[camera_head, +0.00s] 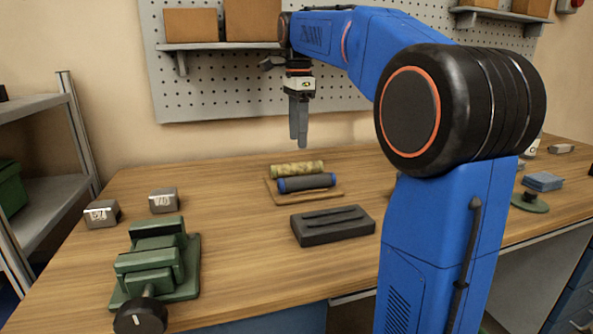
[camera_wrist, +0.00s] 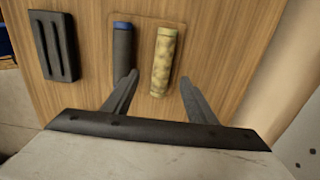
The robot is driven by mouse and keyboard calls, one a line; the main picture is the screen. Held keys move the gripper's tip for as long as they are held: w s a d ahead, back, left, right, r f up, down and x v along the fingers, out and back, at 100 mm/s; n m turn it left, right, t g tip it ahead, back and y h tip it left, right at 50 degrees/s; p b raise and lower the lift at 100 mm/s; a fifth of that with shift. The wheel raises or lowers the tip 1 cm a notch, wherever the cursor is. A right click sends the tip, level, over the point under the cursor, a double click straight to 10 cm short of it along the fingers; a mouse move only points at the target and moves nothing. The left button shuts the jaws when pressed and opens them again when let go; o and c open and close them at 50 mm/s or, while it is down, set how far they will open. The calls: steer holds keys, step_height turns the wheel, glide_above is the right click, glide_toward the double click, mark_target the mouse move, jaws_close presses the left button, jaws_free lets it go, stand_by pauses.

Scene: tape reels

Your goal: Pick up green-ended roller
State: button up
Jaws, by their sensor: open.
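A mottled yellow-green roller (camera_head: 297,169) lies at the back of a small wooden board (camera_head: 333,194) on the bench. My gripper (camera_head: 298,146) is open and empty, pointing down above the rollers. In the wrist view my gripper (camera_wrist: 159,77) has its fingers apart, with the mottled roller (camera_wrist: 163,62) appearing between their tips, and the grey roller (camera_wrist: 123,48) by the left finger.
A dark grooved block (camera_head: 332,225) lies in front of the board. A green vise (camera_head: 157,262) and two grey blocks (camera_head: 163,200) (camera_head: 101,214) stand at left. A pegboard with a shelf (camera_head: 220,45) is behind my gripper. Bare wood lies left of the board.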

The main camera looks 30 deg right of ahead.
mark_target(297, 169)
steer(key=f, duration=0.9)
steer(key=shift+w, duration=0.25)
steer(key=c, duration=1.3)
